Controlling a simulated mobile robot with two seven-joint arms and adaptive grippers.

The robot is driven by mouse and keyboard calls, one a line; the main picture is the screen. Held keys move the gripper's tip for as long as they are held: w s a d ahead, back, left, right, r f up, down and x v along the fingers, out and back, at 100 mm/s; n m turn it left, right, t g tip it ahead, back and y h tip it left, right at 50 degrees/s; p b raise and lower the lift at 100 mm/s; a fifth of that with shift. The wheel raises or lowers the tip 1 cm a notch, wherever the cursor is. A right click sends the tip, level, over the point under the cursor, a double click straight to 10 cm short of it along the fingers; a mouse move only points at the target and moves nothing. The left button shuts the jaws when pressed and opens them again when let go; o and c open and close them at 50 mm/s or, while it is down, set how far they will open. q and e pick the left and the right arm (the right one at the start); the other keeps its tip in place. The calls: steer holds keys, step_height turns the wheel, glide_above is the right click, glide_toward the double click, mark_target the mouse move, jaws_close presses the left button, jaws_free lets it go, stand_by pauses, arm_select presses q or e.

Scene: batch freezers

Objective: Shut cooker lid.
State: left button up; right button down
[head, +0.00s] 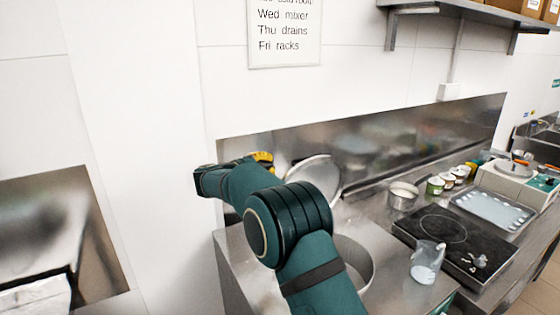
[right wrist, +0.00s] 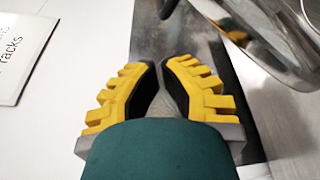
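The cooker is the large metal pot (head: 357,262) set into the steel counter, partly hidden behind my right arm. Its round metal lid (head: 318,174) stands raised, tilted back near the steel splashback. A shiny curved metal part, apparently the lid (right wrist: 265,35), fills the upper right of the right wrist view. My right gripper (head: 264,157) is left of the lid in the head view, partly hidden by its own wrist. In the right wrist view its yellow fingers (right wrist: 160,68) have their tips nearly together, with nothing between them. My left gripper is not in view.
Right of the cooker are a black hob (head: 455,240), a clear jug (head: 427,262), a small saucepan (head: 402,195), several small tubs, a tray (head: 493,211) and a scale (head: 518,180). A shelf (head: 470,8) hangs above. A wall notice (head: 284,32) is above the gripper.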

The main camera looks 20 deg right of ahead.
steer(key=s+d+r+p+x, duration=0.1)
steer(key=x, duration=0.9)
steer(key=shift+s+f, duration=0.25)
